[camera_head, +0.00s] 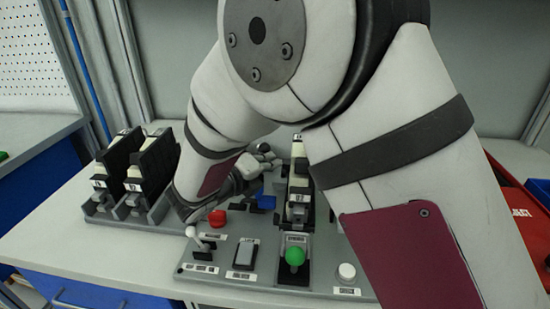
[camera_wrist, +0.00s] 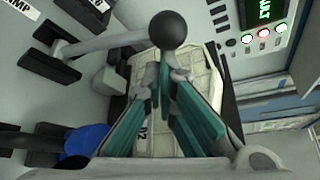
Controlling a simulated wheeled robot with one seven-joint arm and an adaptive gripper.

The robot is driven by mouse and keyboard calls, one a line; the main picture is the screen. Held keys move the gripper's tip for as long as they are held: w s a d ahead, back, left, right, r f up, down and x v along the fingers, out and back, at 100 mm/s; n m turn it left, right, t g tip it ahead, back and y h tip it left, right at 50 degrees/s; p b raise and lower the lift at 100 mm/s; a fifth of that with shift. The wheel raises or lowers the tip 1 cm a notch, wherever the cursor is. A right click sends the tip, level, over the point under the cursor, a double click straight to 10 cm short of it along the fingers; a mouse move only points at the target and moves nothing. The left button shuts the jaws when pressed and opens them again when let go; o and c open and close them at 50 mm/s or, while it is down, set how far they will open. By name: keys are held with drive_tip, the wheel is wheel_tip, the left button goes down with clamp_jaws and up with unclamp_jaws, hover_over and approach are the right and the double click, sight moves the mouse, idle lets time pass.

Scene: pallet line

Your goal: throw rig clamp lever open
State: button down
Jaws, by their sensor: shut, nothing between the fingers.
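The clamp lever shows in the wrist view as a grey arm (camera_wrist: 105,42) ending in a black ball knob (camera_wrist: 168,29). The arm runs from a pivot at the left to the knob at top centre. A partly cut label ending in "MP" is at the upper left corner. My gripper (camera_wrist: 163,68) is shut and empty, its teal fingers pointing at the knob. The tips sit just below the knob in the picture; I cannot tell whether they touch it. A pale module (camera_wrist: 122,110) lies behind the fingers.
The rig's front panel carries a red knob (camera_head: 217,218), a toggle switch (camera_head: 198,240), a green-knobbed lever (camera_head: 294,256) and a white knob (camera_head: 346,272). Black modules (camera_head: 150,165) stand in a rack at left. A red bin (camera_head: 520,205) is at right.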

drive_tip(key=a+r+n+t+h+p, duration=0.1)
drive_tip(key=a+n+t+h+p, duration=0.1)
drive_tip(key=a+n+p, duration=0.2)
drive_tip(key=shift+a+n+t+h, duration=0.3)
drive_tip(key=shift+a+n, duration=0.6)
drive_tip(key=shift+a, duration=0.8)
drive_tip(key=shift+w, duration=0.1)
